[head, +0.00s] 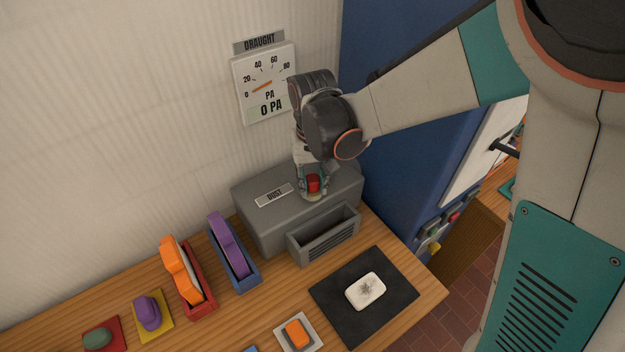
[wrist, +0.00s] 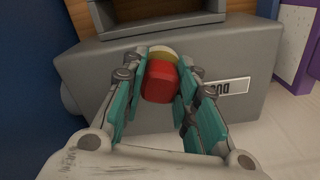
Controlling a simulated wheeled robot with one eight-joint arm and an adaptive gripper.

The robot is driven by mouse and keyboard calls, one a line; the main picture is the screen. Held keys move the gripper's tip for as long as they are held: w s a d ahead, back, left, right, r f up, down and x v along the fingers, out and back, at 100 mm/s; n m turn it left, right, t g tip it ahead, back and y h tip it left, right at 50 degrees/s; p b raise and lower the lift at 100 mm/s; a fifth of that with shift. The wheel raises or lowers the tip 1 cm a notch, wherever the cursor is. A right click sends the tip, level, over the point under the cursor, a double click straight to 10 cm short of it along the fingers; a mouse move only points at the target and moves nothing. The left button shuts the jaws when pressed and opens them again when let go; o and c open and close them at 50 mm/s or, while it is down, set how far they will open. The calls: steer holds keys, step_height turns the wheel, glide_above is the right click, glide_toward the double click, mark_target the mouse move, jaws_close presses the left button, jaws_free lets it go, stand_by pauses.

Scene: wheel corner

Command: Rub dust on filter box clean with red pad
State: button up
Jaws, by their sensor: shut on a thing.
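The filter box (head: 277,222) is a grey box labelled DUST on the bench against the wall, with a slotted tray on its front. It also fills much of the wrist view (wrist: 220,60). My gripper (head: 314,188) is over the right part of its top. The gripper (wrist: 160,85) is shut on the red pad (head: 313,184), which shows between the teal fingers in the wrist view (wrist: 160,82). A pale yellowish patch (wrist: 161,52) shows just beyond the pad; I cannot tell whether it is dust. Whether the pad touches the box top is unclear.
A draught gauge (head: 265,84) on the wall reads 0 PA. Orange (head: 180,268) and purple (head: 228,244) pieces stand in holders left of the box. A white block with grey smudges (head: 366,291) lies on a black mat (head: 393,278). A blue cabinet (head: 400,150) stands right.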

steer(key=shift+f+b, duration=0.4)
steer(key=shift+f, duration=0.15)
steer(key=shift+w, duration=0.1)
steer(key=shift+w+a+r, duration=0.15)
steer(key=shift+w+a, duration=0.1)
steer(key=shift+w, duration=0.05)
steer(key=shift+s, duration=0.1)
steer(key=shift+s+d, duration=0.55)
steer(key=shift+s, duration=0.2)
stand_by(0.4)
steer(key=shift+w+a, duration=0.5)
steer(key=shift+w, duration=0.35)
